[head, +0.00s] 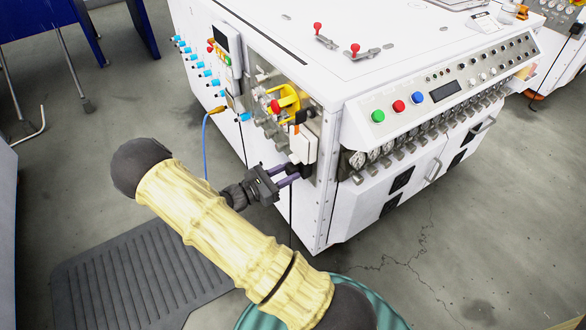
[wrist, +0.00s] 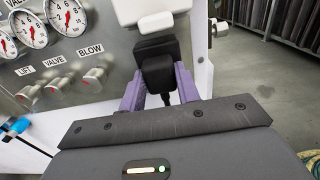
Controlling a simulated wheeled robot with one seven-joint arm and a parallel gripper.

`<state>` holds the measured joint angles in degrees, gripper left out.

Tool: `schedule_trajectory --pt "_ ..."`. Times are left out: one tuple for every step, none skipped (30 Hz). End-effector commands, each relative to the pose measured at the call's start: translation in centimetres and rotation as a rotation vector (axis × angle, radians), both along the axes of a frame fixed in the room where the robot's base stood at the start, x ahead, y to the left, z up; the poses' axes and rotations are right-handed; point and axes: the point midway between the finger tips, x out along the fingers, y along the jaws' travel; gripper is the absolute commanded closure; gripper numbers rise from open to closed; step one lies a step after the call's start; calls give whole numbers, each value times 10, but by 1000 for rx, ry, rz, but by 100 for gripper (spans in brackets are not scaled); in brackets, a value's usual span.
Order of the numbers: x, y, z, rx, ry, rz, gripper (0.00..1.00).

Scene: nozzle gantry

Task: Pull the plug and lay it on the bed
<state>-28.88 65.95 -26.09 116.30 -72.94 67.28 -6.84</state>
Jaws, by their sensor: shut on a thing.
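A black plug (wrist: 160,72) sits between the purple fingers of my gripper (wrist: 160,92) in the wrist view. The fingers are shut on it from both sides. Its far end meets a black part under a white box (wrist: 150,10); I cannot tell whether it is still seated. In the head view my gripper (head: 296,174) is at the corner of the white machine, just below the white box (head: 302,146). The plug is mostly hidden there. I cannot tell which surface is the bed.
Gauges (wrist: 62,14) and valve knobs (wrist: 60,86) are left of the plug in the wrist view. A yellow part (head: 288,98) is above my gripper in the head view. A blue cable (head: 205,145) hangs to its left. The white machine top (head: 400,50) is largely clear.

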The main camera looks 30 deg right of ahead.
Motion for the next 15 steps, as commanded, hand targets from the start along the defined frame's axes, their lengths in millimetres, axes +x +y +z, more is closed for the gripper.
schedule_trajectory --pt "0 2 1 0 0 1 100" --pt "0 3 1 0 0 1 100" --pt "0 4 1 0 0 2 100" --pt "0 5 1 0 1 2 100" --pt "0 6 1 0 1 2 100" --pt "0 8 1 0 1 2 100" --pt "0 9 1 0 1 2 100" --pt "0 9 1 0 1 2 100" --pt "0 11 1 0 1 1 100" --pt "0 12 1 0 1 1 100" --pt "0 12 1 0 1 1 100" --pt "0 14 1 0 1 1 100" --pt "0 15 1 0 1 1 100" --pt "0 16 1 0 1 1 100" --pt "0 17 1 0 1 1 100"
